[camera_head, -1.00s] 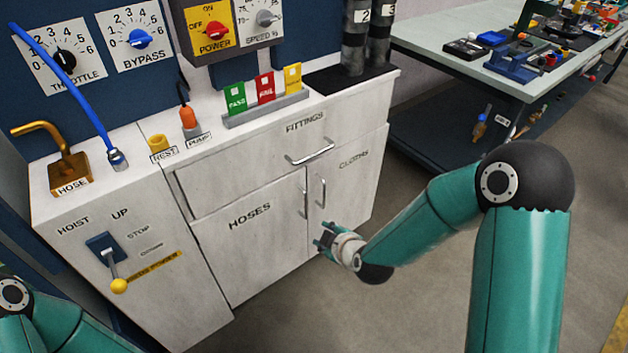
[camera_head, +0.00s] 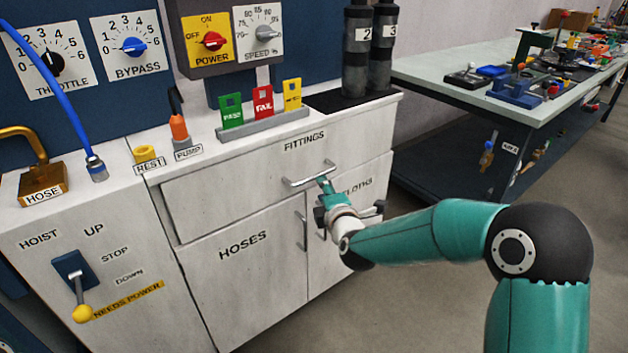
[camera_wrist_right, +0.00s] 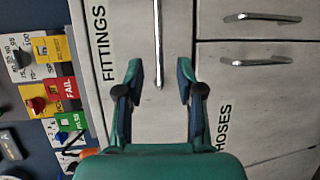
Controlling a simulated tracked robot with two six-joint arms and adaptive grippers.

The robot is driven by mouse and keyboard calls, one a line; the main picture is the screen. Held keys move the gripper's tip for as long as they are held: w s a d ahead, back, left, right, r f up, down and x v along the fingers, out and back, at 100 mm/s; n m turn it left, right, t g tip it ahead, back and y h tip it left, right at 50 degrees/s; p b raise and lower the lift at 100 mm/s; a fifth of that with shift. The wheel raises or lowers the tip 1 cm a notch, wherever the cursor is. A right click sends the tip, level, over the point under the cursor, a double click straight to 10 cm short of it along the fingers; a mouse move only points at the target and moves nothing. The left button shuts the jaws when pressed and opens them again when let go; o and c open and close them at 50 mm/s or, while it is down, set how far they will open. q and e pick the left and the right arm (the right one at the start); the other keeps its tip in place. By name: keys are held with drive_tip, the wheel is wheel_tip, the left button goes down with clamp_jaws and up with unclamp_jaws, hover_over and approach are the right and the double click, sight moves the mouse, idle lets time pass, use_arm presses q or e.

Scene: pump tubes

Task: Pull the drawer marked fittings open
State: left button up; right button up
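The drawer marked FITTINGS (camera_head: 240,172) is the wide white front at the top of the cabinet. It looks shut, flush with the cabinet. Its metal bar handle (camera_head: 309,175) sits below the label. My right gripper (camera_head: 324,188) is at the right part of this handle. In the right wrist view the gripper's two fingers (camera_wrist_right: 158,82) are spread apart, with the handle (camera_wrist_right: 158,40) showing between them. I cannot tell how deep the bar lies between the fingers. My left gripper is out of view.
Below are the HOSES door (camera_head: 241,275) and the cloths door (camera_head: 355,215), each with an upright handle near my right gripper. Coloured tags (camera_head: 263,105) and black cylinders (camera_head: 357,55) stand on top. A workbench (camera_head: 450,88) is at right. Open floor lies in front.

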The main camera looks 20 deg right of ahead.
sight(315, 177)
drive_tip(key=w, duration=0.2)
drive_tip(key=w+f, duration=0.1)
drive_tip(key=w, duration=0.2)
drive_tip(key=w+b, duration=0.1)
drive_tip(key=w, duration=0.2)
drive_tip(key=shift+w+d+f, duration=0.25)
drive_tip(key=shift+f, duration=0.05)
clamp_jaws()
